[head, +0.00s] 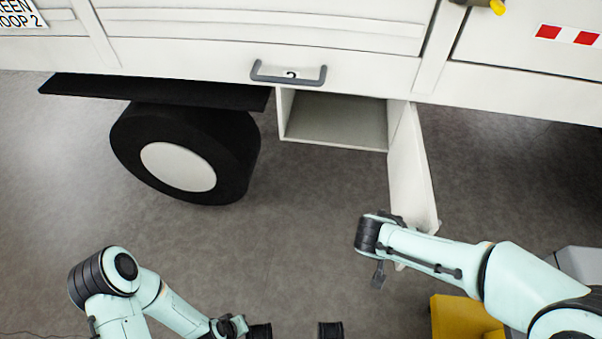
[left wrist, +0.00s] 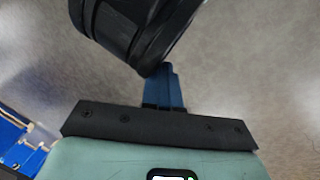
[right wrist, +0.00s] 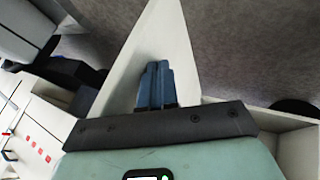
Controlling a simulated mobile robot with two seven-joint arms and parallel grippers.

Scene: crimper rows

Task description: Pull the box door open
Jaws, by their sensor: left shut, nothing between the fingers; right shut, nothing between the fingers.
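The white box (head: 333,143) hangs under the truck's side, its front open and its inside looking empty. Its white door (head: 412,165) is swung out at the right side of the opening and points toward me. In the right wrist view the white panel of the door (right wrist: 160,40) lies behind my right gripper (right wrist: 155,85), whose blue fingers are shut and empty. My left gripper (left wrist: 165,85) is shut and empty, low over the floor, away from the box.
A truck wheel (head: 180,160) under a black mudguard (head: 150,90) stands left of the box. A grey handle (head: 288,76) is on the panel above. A yellow object (head: 460,318) is at the lower right. The floor before the box is clear.

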